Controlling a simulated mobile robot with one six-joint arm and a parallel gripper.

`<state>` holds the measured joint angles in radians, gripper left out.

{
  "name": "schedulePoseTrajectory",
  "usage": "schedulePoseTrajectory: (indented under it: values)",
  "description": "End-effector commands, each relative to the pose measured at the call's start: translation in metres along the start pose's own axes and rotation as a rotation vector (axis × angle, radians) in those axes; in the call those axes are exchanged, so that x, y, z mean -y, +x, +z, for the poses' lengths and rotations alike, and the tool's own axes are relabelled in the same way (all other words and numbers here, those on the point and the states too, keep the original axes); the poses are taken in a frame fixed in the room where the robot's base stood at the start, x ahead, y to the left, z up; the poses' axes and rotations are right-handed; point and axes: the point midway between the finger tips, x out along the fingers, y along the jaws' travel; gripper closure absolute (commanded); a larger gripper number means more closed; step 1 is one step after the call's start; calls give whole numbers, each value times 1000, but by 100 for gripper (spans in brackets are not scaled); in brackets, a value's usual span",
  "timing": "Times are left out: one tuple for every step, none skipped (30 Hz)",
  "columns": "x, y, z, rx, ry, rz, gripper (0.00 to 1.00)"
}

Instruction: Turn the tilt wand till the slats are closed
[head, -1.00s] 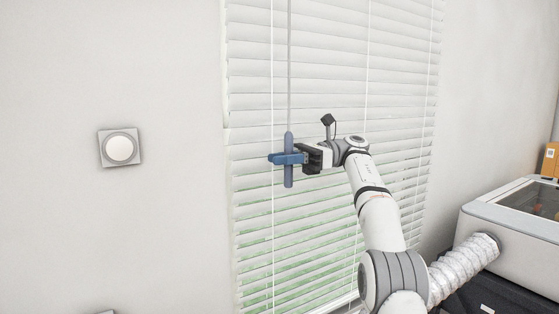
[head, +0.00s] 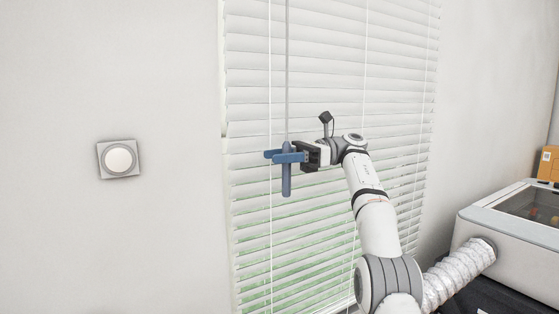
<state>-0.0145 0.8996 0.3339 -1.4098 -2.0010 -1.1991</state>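The tilt wand (head: 287,70) hangs as a thin grey rod in front of the blind and ends in a blue-grey handle (head: 286,183), roughly upright. My gripper (head: 274,156) reaches in from the right at the top of the handle. Its two blue fingers show apart, one on the near side of the handle and one behind it. The near finger hides part of the handle, so any contact is not clear. The white slats (head: 330,60) look nearly closed in the upper part. Lower down, narrow green gaps show between slats (head: 262,270).
A square plate with a round knob (head: 119,159) is on the wall at left. A grey box-shaped machine (head: 515,230) stands at lower right, with an orange box (head: 548,163) behind it. Thin blind cords (head: 364,60) hang close to my arm.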

Motion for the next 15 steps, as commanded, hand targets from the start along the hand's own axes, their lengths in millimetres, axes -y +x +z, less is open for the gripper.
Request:
schedulePoseTrajectory:
  values:
    - [0,0,16,0,0,0,61]
    - [0,0,21,0,0,0,61]
    - [0,0,28,1,-1,0,61]
    - [0,0,33,0,-1,1,61]
    - [0,0,37,1,1,1,61]
    - [0,0,43,0,1,1,61]
    - [0,0,47,0,1,1,61]
    - [0,0,50,0,1,1,61]
    - [0,0,54,0,1,1,61]
    - [0,0,57,0,1,1,61]
    - [0,0,60,0,2,1,61]
    - [0,0,63,0,2,1,61]
    - [0,0,65,0,2,1,61]
    - [0,0,66,0,2,1,61]
    - [0,0,68,0,2,1,61]
